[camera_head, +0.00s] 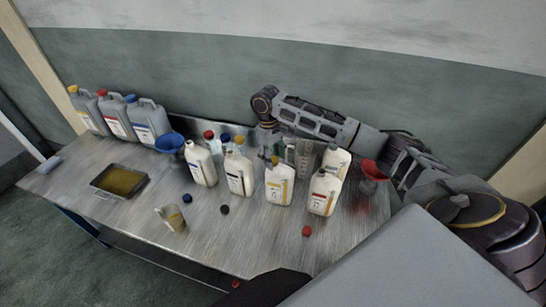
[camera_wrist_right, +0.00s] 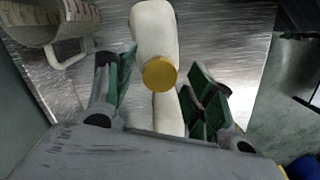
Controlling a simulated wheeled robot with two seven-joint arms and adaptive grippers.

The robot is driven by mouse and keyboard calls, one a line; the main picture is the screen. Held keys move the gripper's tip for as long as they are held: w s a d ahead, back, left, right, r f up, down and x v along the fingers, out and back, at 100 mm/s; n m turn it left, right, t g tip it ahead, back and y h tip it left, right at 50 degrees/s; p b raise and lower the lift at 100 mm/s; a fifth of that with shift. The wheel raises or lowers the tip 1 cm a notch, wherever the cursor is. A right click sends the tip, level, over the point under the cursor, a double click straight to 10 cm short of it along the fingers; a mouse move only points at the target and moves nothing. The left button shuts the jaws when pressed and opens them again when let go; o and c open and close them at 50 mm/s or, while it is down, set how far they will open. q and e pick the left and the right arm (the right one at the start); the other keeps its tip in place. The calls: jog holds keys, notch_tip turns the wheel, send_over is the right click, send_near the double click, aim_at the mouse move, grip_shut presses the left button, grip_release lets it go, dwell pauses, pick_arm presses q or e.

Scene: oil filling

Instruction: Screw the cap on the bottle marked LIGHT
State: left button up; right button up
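Several white bottles stand on the metal table (camera_head: 235,240); their label words are too small to read, so I cannot tell which is marked LIGHT. One bottle with a yellow cap (camera_head: 279,187) stands near the middle. My right gripper (camera_head: 277,153) is above it, fingers pointing down. In the right wrist view, a yellow cap (camera_wrist_right: 159,74) on a white bottle (camera_wrist_right: 154,32) lies between the spread green-padded fingers, with gaps on both sides. Loose on the table are a blue cap (camera_head: 187,198), a black cap (camera_head: 224,209) and a red cap (camera_head: 306,231). My left gripper is out of view.
A blue funnel (camera_head: 169,143), grey jugs (camera_head: 147,122), an oil tray (camera_head: 120,181) and a measuring cup (camera_head: 172,217) are to the left. The table front is mostly clear.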

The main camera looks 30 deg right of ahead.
dwell(0.3)
notch_tip(320, 180, up, 12)
jog(key=w, duration=0.1)
jog(key=shift+w+a, duration=0.2)
jog(key=shift+a, duration=0.05)
dwell(0.6)
jog(key=shift+f, duration=0.1)
dwell(0.6)
